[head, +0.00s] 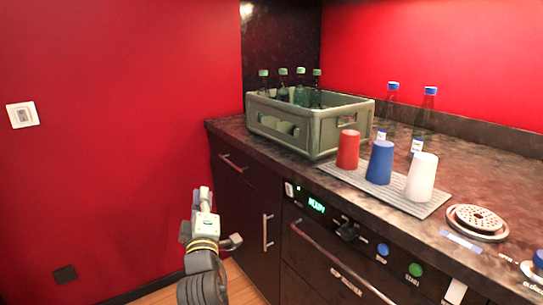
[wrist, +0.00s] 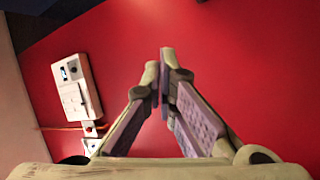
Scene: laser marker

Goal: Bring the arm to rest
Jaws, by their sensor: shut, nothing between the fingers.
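My gripper (head: 204,195) is in front of the dark cabinet's left end in the head view, below the counter top and apart from it. It points up and away from my body, toward the red wall. In the wrist view my gripper (wrist: 161,75) has its fingertips together with nothing between them. The red wall (wrist: 235,60) fills most of the wrist view behind the fingers.
A grey crate (head: 315,133) with several green-capped bottles stands on the counter (head: 480,175). Red (head: 348,150), blue (head: 380,162) and white (head: 421,178) cups stand on a ribbed mat. Drawer and door handles (head: 267,232) stick out right of my gripper. Space to its left is clear.

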